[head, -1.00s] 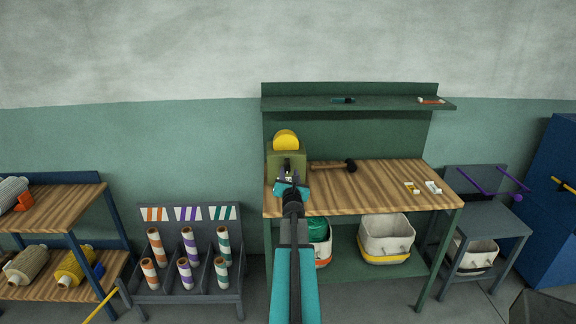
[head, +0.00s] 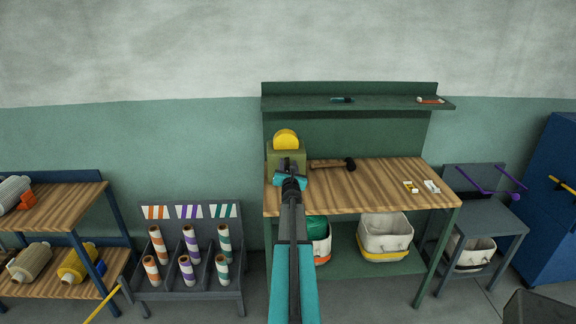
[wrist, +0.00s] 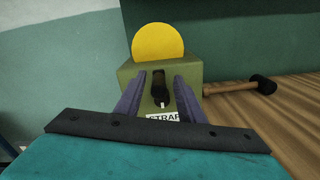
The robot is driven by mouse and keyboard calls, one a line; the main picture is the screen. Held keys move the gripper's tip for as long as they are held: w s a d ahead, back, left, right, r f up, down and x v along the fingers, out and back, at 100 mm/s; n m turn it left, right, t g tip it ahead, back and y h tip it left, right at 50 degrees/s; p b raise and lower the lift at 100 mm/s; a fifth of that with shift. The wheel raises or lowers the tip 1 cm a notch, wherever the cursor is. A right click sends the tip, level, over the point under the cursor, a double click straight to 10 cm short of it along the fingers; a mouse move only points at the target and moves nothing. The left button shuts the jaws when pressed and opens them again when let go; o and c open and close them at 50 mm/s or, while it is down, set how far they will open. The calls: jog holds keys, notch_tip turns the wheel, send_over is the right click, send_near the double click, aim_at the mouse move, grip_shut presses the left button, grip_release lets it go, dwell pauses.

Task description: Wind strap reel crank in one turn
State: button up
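The strap reel (head: 273,158) is an olive box with a round yellow disc on top, at the left end of the bench. In the wrist view the reel's box (wrist: 197,72) is straight ahead, with a black crank handle (wrist: 160,90) on its front and a partly hidden white label reading "STRAP" (wrist: 163,118). My gripper (head: 289,166) is close in front of the reel. In the wrist view my gripper (wrist: 160,95) is open, its two purple-grey fingers on either side of the handle, with small gaps visible. The crank arm is mostly hidden.
A mallet (head: 333,164) lies on the wooden bench (head: 370,190) just right of the reel. A shelf (head: 380,102) runs above. A rack of striped rolls (head: 190,262) stands at lower left.

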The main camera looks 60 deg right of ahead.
dwell(0.3)
grip_shut()
jog(key=shift+s+d+m, duration=0.1)
jog(key=shift+m, duration=0.2)
